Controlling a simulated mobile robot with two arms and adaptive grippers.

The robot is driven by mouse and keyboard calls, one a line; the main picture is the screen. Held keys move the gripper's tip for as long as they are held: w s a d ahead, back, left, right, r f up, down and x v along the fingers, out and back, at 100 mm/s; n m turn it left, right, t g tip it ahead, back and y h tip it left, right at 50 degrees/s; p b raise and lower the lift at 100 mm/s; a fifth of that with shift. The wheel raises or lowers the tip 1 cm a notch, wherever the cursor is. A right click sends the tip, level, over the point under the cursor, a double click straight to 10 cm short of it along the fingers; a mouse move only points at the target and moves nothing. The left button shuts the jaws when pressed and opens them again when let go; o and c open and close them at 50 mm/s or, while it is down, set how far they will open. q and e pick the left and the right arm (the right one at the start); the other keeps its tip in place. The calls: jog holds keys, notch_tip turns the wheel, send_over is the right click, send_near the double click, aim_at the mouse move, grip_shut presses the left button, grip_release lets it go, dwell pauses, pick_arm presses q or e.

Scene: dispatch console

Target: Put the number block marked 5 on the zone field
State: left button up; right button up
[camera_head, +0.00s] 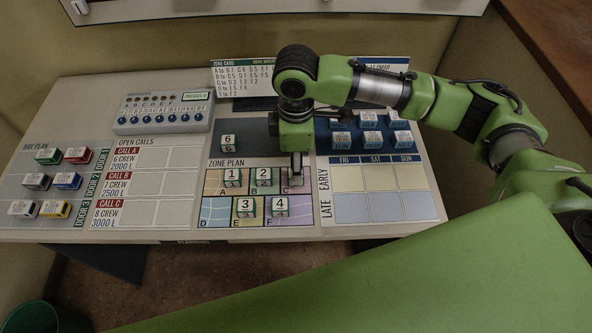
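The zone plan (214,211) is a coloured grid on the console, with fields lettered A to F. Block 1 (232,178) and block 2 (264,178) stand in its upper row, block 3 (245,207) and block 4 (280,205) in its lower row. Block 6 (228,143) stands just above the plan. I see no block marked 5; my arm may hide it. My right gripper (296,168) points down over the upper right field, C (295,188); whether its fingers hold anything is unclear. My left gripper is out of view.
Several truck blocks (37,181) lie on the bay plan at left. Blue-based name blocks (367,113) stand above the day grid (385,190) at right. A button box (165,110) is at the back left. The zone card (240,78) stands behind my gripper. Field D is empty.

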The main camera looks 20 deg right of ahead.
notch_tip(320, 180, up, 8)
jog(key=shift+f+b, duration=0.15)
jog(key=shift+b, duration=0.2)
dwell(0.4)
